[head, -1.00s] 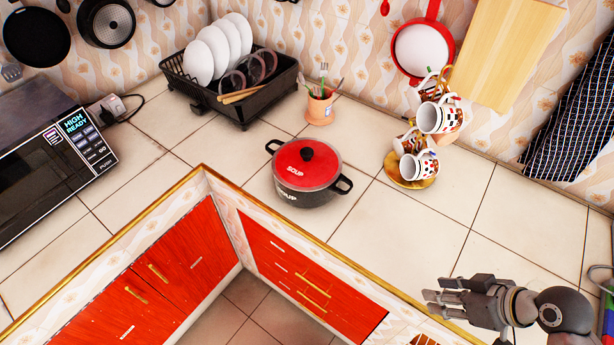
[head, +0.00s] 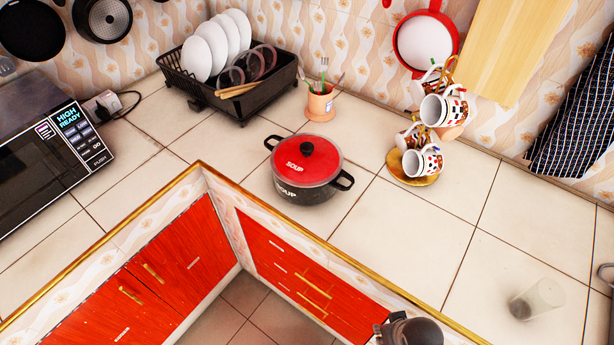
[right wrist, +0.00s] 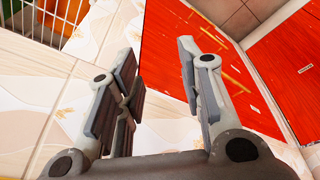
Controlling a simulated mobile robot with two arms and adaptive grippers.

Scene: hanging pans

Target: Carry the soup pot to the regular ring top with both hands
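The soup pot (head: 307,193) is dark with a red lid, a black knob and two side handles. It stands upright on the tiled counter in the head view, near the inner corner, with nothing gripping it. My right gripper (right wrist: 158,55) is open and empty in the right wrist view, its fingers spread in front of the red cabinet fronts and patterned panel. In the head view only a dark part of my right arm shows at the bottom edge, well below the pot. My left gripper is not in view. No ring top is visible.
A microwave (head: 45,160) is at left, a clear glass (head: 538,299) at right. Counter between pot and glass is free.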

